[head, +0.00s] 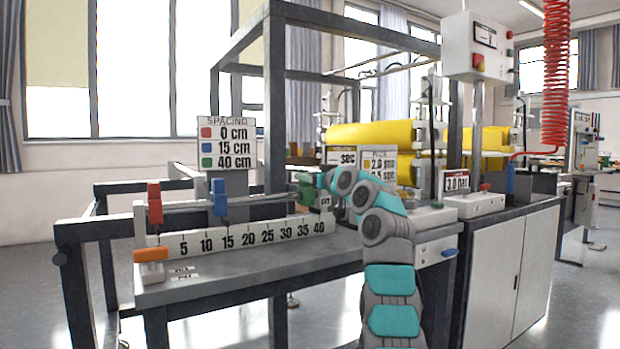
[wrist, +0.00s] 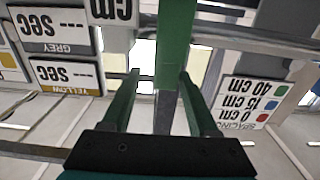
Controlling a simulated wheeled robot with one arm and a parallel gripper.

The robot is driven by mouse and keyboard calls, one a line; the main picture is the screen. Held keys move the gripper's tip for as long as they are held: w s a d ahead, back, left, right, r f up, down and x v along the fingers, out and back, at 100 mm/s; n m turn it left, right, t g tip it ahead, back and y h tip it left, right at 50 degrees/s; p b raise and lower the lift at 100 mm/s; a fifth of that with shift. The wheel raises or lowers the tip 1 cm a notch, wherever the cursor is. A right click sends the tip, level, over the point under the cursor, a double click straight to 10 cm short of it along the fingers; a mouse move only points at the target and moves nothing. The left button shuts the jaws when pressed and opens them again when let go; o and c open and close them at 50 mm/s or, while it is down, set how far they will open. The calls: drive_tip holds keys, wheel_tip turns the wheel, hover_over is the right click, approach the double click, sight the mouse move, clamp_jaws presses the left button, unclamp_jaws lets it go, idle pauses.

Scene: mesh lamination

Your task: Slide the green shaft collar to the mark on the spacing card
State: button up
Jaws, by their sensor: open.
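The green shaft collar (head: 307,190) sits on the horizontal rail near the right end of the ruler, around the 35 to 40 marks; its exact reading is unclear. The spacing card (head: 227,143) lists red 0 cm, blue 15 cm and green 40 cm; it shows upside down in the wrist view (wrist: 248,105). My gripper (wrist: 159,76) is open, with one finger on either side of the green collar (wrist: 175,45) in the wrist view. Gaps show beside the collar, so contact is not visible. In the head view my arm reaches the collar from the right.
The red collar (head: 154,205) stands at the ruler's left end and the blue collar (head: 219,198) near 15. The ruler (head: 245,237) runs below the rail. Yellow rollers (head: 370,135) and cards lie behind my arm.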

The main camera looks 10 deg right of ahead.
drive_tip(key=shift+s, duration=0.15)
drive_tip(key=b+v, duration=0.2)
drive_tip(key=v, duration=0.5)
drive_tip(key=shift+s, duration=0.25)
drive_tip(key=shift+s+d, duration=0.1)
